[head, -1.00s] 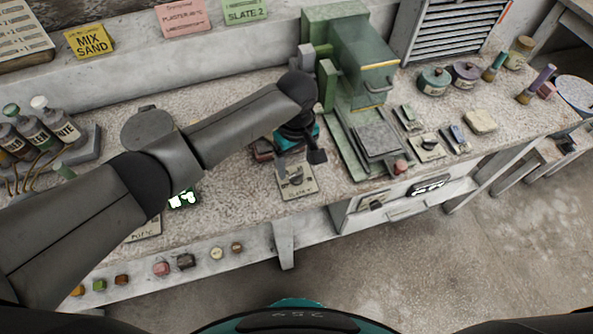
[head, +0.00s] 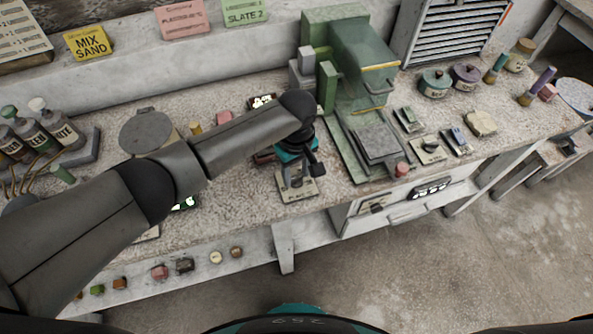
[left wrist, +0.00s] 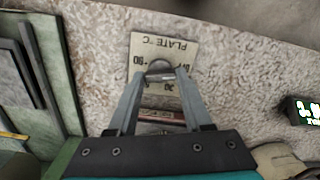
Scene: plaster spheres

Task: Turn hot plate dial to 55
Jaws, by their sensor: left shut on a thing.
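The hot plate dial sits on a pale plate (head: 297,195) near the bench's front edge, below my left arm. In the left wrist view the dial plate (left wrist: 148,48) reads "PLATE °C" upside down, with scale numbers partly hidden by the fingers. The round dial knob (left wrist: 159,64) is between my left fingertips. My left gripper (left wrist: 160,76) is shut on the knob; it also shows in the head view (head: 300,178). The knob's pointer setting cannot be read. My right gripper is not in view.
A green press (head: 360,60) stands right of the dial, with other small control plates (head: 429,149) beyond it. A grey round disc (head: 146,131) lies behind my left arm. A lit display (left wrist: 305,110) shows in the wrist view. Bottles (head: 35,130) stand at left.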

